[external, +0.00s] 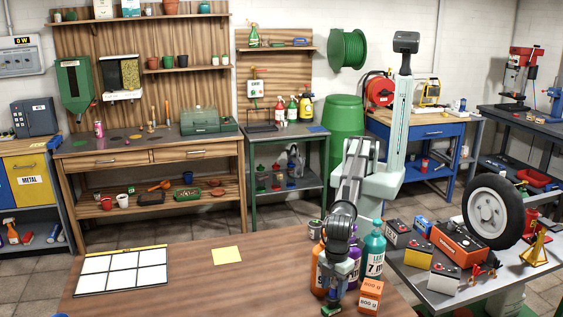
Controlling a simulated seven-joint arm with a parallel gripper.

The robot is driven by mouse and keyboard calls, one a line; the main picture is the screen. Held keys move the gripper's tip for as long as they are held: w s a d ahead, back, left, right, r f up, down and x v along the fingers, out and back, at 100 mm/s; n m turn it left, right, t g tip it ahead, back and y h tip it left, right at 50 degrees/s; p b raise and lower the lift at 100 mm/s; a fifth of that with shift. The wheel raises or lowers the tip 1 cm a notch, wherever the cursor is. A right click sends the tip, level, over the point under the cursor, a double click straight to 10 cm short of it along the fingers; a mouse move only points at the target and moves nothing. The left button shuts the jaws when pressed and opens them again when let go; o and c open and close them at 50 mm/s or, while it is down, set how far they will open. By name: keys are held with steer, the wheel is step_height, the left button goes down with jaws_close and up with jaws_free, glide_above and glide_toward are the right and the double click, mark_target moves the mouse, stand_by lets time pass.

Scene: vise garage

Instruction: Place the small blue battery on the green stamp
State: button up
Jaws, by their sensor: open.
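My gripper (332,306) hangs low over the front of the wooden table, beside the bottles. Its fingers are small and partly hidden, and nothing can be made out between them. A small green patch shows at the fingertips; I cannot tell whether it is the green stamp or part of my gripper. A small blue box-shaped item (423,224), possibly the small blue battery, sits on the grey table at the right, behind the larger batteries. It is well away from my gripper. No green stamp can be clearly made out.
An orange bottle (318,270), a teal bottle (375,255) and an orange 800 g box (370,295) crowd my gripper. A yellow sheet (226,255) and white grid board (122,270) lie left, with bare wood between. A wheel (493,208) stands on the grey table.

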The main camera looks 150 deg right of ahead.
mark_target(333, 282)
step_height(333, 282, up, 12)
stand_by(0.5)
steer(key=shift+d, duration=0.1)
